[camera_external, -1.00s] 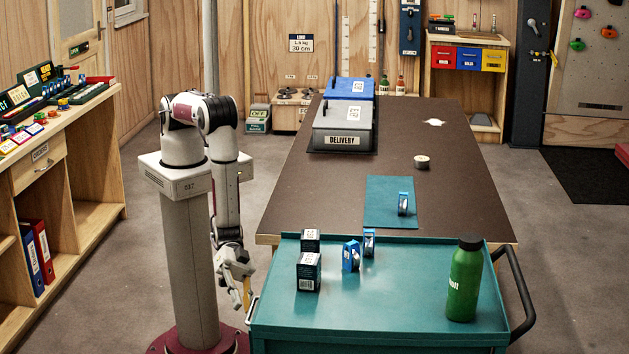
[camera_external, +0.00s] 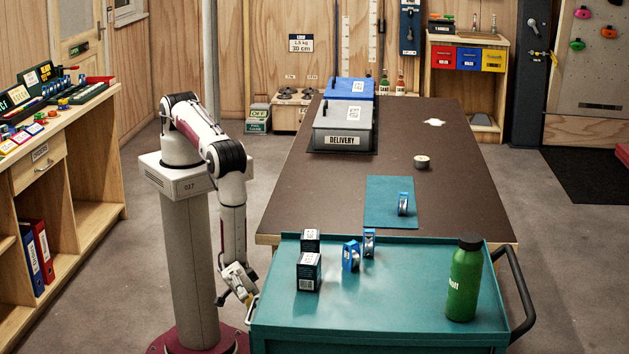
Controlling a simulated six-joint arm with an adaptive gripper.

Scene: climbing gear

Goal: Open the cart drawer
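The teal cart (camera_external: 400,322) stands at the front, against the near end of the brown table. Its drawer front is not visible from this side; a small pale handle-like piece (camera_external: 252,308) shows at the cart's left edge. My gripper (camera_external: 248,298) hangs low at the cart's left side, right by that piece. I cannot tell whether it touches it, or whether the fingers are open or shut. On the cart top are two dark boxes (camera_external: 308,272), two blue-and-silver round items (camera_external: 351,256) and a green bottle (camera_external: 464,279).
The brown table (camera_external: 450,180) behind the cart holds a grey delivery bin (camera_external: 343,127), a teal mat (camera_external: 380,211) and a small roll (camera_external: 422,162). A wooden bench (camera_external: 90,150) stands at the left. Floor between bench and my base is clear.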

